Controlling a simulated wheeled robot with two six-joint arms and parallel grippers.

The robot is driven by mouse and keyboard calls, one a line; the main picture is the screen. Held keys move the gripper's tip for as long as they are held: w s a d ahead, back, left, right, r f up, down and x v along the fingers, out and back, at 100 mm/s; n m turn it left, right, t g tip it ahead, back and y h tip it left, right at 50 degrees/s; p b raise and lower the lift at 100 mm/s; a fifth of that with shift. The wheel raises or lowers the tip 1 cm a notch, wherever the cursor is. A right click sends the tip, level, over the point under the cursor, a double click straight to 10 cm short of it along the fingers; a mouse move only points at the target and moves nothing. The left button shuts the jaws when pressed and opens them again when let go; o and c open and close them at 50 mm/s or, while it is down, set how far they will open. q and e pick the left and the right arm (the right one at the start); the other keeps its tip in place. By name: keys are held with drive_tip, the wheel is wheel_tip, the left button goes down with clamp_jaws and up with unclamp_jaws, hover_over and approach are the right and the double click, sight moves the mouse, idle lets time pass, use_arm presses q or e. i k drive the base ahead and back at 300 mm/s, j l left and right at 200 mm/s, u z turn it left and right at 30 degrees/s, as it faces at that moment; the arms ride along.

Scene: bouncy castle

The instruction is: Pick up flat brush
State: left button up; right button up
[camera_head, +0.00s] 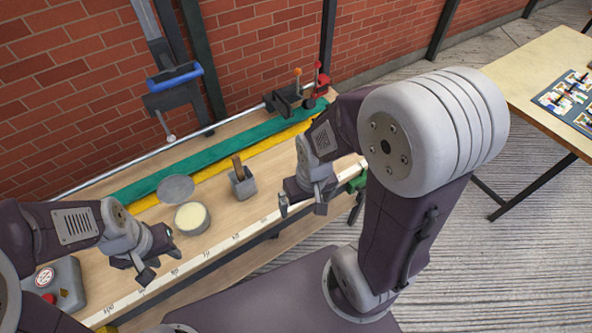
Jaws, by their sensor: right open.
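A brown wooden handle (237,165), which looks like the flat brush, stands upright in a small grey square holder (244,185) on the workbench. Its lower end is hidden inside the holder. My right gripper (302,208) is open and empty, to the right of the holder and apart from it, near the bench's front edge. My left gripper (162,264) appears open and empty, low on the left, in front of the round tin.
A round tin with cream-coloured contents (192,218) and a grey disc (176,188) are left of the holder. Green (215,152) and yellow (265,146) strips and a clamp bar run behind. A grey box with a red button (62,287) sits far left.

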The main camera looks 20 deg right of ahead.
sight(236, 160)
drive_tip(key=z, duration=0.15)
drive_tip(key=u, duration=1.95)
drive_tip(key=z, duration=1.95)
drive_tip(key=i+l+u, duration=0.15)
drive_tip(key=u, duration=0.25)
drive_tip(key=i+l+u, duration=0.1)
drive_tip(key=u, duration=0.25)
drive_tip(key=i+l+u, duration=0.1)
drive_tip(key=l+u, duration=0.15)
drive_tip(key=u, duration=0.15)
drive_tip(key=l+u, duration=0.25)
drive_tip(key=u, duration=0.15)
drive_tip(key=i, duration=0.05)
